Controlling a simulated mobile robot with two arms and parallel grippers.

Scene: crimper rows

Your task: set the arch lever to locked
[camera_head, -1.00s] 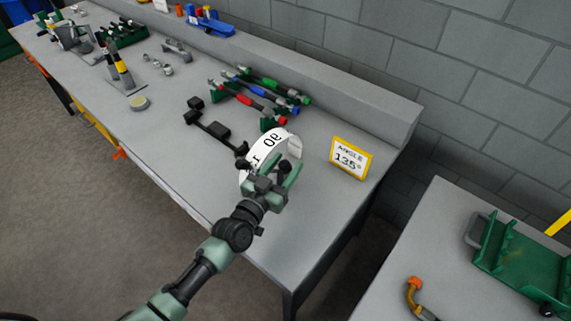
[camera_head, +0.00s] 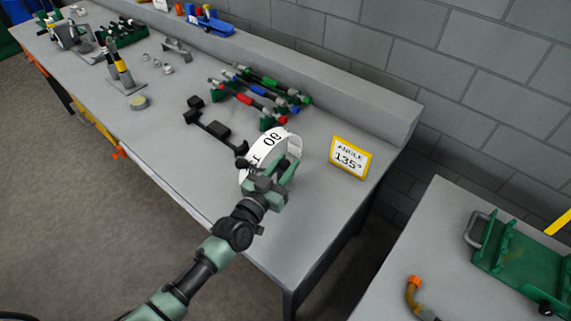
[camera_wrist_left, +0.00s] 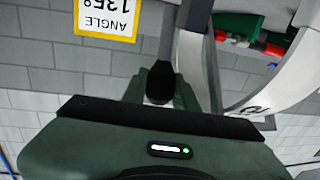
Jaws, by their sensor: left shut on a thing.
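The arch is a white curved band (camera_head: 262,153) with black numbers, at the near end of a black fixture (camera_head: 215,130) on the long grey bench. My left gripper (camera_head: 287,168) is at the right side of the arch. In the left wrist view a dark lever (camera_wrist_left: 164,50) runs down between the fingers (camera_wrist_left: 160,84), which are shut on its end. The arch band also shows in the left wrist view (camera_wrist_left: 282,75), right of the lever. The gripper hides much of the lever in the head view. My right gripper is not in view.
A yellow-framed card (camera_head: 351,157) reading "ANGLE 135°" stands right of the arch. Several coloured-handled tools lie on a green rack (camera_head: 270,121) behind it. A second table (camera_head: 420,245) holds a green tray (camera_head: 525,255). The bench's near right end is clear.

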